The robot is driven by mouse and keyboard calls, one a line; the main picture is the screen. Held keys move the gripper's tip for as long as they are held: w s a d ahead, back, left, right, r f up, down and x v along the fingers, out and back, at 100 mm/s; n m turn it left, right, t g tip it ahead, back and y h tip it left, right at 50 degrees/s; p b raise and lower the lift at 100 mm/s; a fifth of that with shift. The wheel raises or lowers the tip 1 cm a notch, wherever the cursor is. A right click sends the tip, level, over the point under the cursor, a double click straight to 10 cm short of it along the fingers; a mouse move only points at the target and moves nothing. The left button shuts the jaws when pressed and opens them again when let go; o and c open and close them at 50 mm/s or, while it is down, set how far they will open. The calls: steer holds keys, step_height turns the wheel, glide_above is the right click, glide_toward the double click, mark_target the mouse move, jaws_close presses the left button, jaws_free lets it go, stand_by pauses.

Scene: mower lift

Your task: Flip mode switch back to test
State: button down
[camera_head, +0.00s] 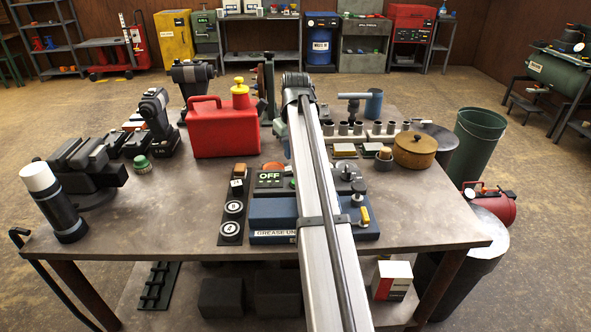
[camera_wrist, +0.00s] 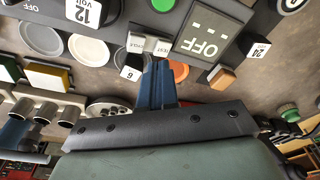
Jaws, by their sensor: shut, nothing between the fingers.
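The grey-black control panel carries a display reading OFF (camera_wrist: 208,35), seen upside down in the wrist view. Beside the display is a pale mode switch plate (camera_wrist: 149,44) with a TEST label on its right half and another label, hard to read, on its left half. My gripper (camera_wrist: 157,66) has its blue fingers shut together and empty, with the tips right at the lower edge of this plate. I cannot tell whether they touch it, and the lever's position is unclear. In the head view the OFF display (camera_head: 269,179) shows, but my arm hides the switch and fingertips.
A dial marked 12 VOLT (camera_wrist: 86,11) is nearby. A red fuel can (camera_head: 222,130) stands behind left of the panel, and a brown lidded pot (camera_head: 414,150) to the right.

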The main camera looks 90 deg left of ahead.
mark_target(291, 168)
step_height(291, 168, up, 4)
steer(key=shift+f, duration=0.1)
stand_by(0.4)
steer(key=shift+w, duration=0.1)
stand_by(0.4)
